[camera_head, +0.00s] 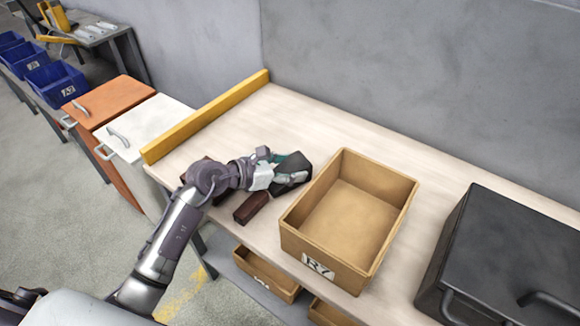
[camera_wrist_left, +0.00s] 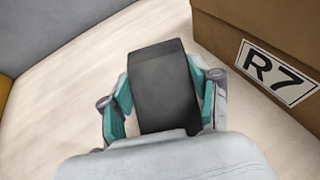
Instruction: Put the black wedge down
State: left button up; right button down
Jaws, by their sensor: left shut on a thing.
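The black wedge (camera_wrist_left: 162,88) is between the teal-padded fingers of my left gripper (camera_wrist_left: 162,100), which is shut on it. In the head view the black wedge (camera_head: 291,164) shows at the fingertips of my left gripper (camera_head: 282,176), just left of the tan box. It is over the pale tabletop (camera_wrist_left: 75,85); I cannot tell whether it touches the surface. My right gripper is not in view.
The open, empty-looking tan box (camera_head: 296,240) marked R7 stands close to the right of the gripper. A dark red-brown block (camera_head: 251,207) lies in front of the gripper. A black case (camera_head: 500,250) is at the right. A yellow rail (camera_head: 210,113) edges the table's left end.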

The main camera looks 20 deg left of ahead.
pick_arm(q)
jog(key=shift+r, duration=0.15)
jog(key=o, duration=1.6)
jog(key=shift+f, duration=0.2)
